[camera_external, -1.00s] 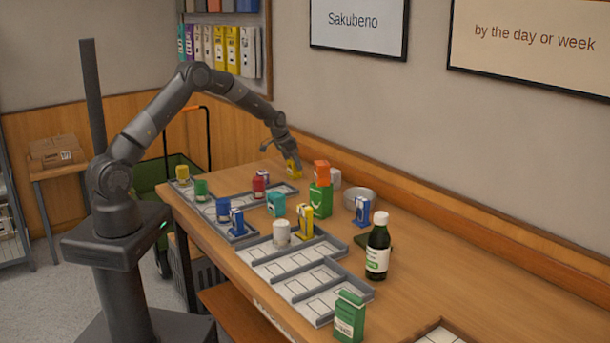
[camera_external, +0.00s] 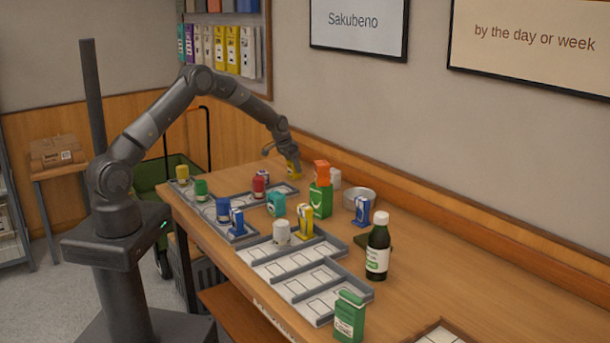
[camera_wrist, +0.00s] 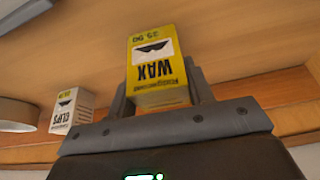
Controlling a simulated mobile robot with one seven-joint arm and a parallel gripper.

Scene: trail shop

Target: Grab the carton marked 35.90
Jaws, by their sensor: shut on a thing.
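The yellow and white carton (camera_wrist: 158,70) is printed "WAX" and "35.90", and looks upside down in the wrist view. My gripper (camera_wrist: 160,92) is shut on it, one finger on each side. In the external view my gripper (camera_external: 292,163) is at the back of the table, left of the orange and green cartons.
A white "CLIPS" carton (camera_wrist: 72,110) stands near the held one.

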